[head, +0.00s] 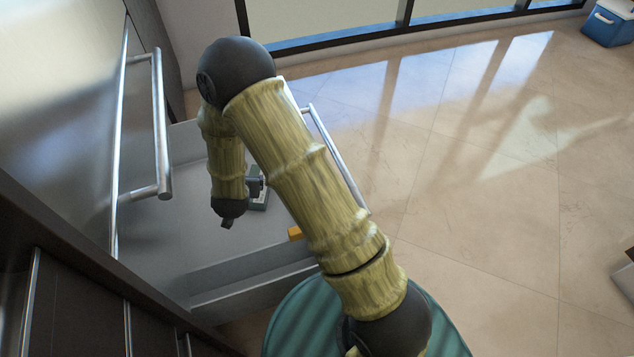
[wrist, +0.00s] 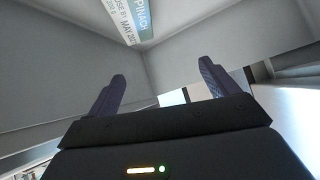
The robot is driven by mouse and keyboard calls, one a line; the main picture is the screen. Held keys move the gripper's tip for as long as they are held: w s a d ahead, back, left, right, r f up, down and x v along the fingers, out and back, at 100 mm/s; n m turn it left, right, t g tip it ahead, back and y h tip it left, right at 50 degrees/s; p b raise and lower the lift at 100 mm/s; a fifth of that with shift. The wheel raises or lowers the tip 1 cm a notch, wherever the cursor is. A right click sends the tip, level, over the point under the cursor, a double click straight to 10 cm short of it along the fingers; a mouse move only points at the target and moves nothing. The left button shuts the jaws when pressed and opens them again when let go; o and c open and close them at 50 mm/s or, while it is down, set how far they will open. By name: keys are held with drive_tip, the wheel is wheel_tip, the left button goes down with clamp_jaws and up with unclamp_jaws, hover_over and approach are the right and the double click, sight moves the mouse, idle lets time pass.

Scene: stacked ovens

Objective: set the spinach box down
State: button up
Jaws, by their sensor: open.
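The spinach box shows in the wrist view as a printed label strip (wrist: 130,17) at the top edge, reading "SPINACH" and a use-by date. Most of the box is outside that view. My gripper (wrist: 162,72) is open, its two dark fingers wide apart with nothing between them. The label lies beyond the fingertips, with a visible gap. In the head view my arm bends down into the open grey drawer (head: 235,270). A small grey-green item shows there beside my wrist, but I cannot tell whether it is the box or part of my gripper.
A steel door with a bar handle (head: 162,125) stands left of my arm. A small orange block (head: 295,233) shows by the drawer's near wall, partly behind my arm. A blue cooler (head: 608,25) sits far right. The tiled floor (head: 480,190) is mostly clear.

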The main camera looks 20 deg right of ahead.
drive_tip(key=s+d+r+n+g+y, duration=0.2)
drive_tip(key=d+r, duration=0.1)
drive_tip(key=r, duration=0.4)
drive_tip(key=s+d+r+g, duration=0.1)
drive_tip(key=s+d+r, duration=0.2)
drive_tip(key=s, duration=0.3)
drive_tip(key=s+d+r+n+g, duration=0.1)
drive_tip(key=s+d+r+g, duration=0.1)
drive_tip(key=s+d, duration=0.3)
drive_tip(key=s+d+r+n+g, duration=0.1)
drive_tip(key=s+d+r+g, duration=0.1)
drive_tip(key=s+d+r, duration=0.2)
drive_tip(key=s, duration=0.2)
drive_tip(key=shift+s+d+r, duration=0.15)
drive_tip(key=shift+s+r, duration=0.05)
drive_tip(key=shift+s, duration=0.2)
drive_tip(key=w+r+p+v, duration=0.1)
drive_tip(key=w+p+v, duration=0.4)
drive_tip(key=p+v, duration=1.8)
drive_tip(key=w+a+r+p+v, duration=0.1)
drive_tip(key=w+p+v, duration=0.4)
drive_tip(key=p+v, duration=1.8)
drive_tip(key=w+a+r+p+v, duration=0.1)
drive_tip(key=w+p+v, duration=0.4)
drive_tip(key=p+v, duration=1.8)
drive_tip(key=r+p, duration=0.1)
drive_tip(key=p, duration=0.1)
drive_tip(key=shift+w+a+r+p, duration=0.2)
drive_tip(key=shift+w+r+p, duration=0.05)
drive_tip(key=shift+w+p, duration=0.1)
